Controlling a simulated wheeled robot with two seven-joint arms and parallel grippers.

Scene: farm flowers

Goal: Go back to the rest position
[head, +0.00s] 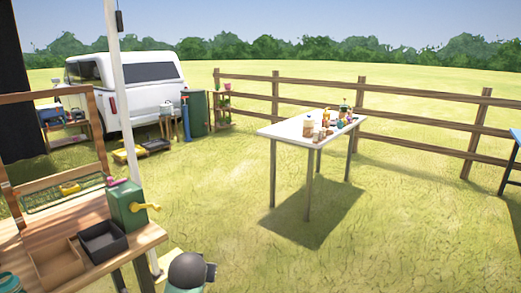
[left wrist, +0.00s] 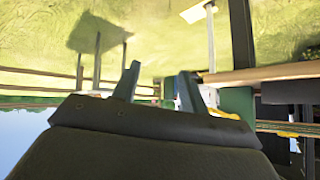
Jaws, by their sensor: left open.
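My left gripper (left wrist: 160,68) shows in the left wrist view, which is upside down. Its two dark fingers stand apart, with nothing between them. Beyond them are grass and the wooden fence. The edge of the wooden workbench (left wrist: 262,73) and the green box (left wrist: 237,102) appear to the right of the fingers. In the head view the left gripper's fingers cannot be made out; a rounded dark part of my arm shows at the bottom. My right gripper is in neither view.
The wooden workbench (head: 150,234) at the left of the head view bears the green box (head: 125,203) with a yellow handle and a black tray (head: 103,241). A white table (head: 283,130) with small items stands on the grass ahead. Open grass lies between them.

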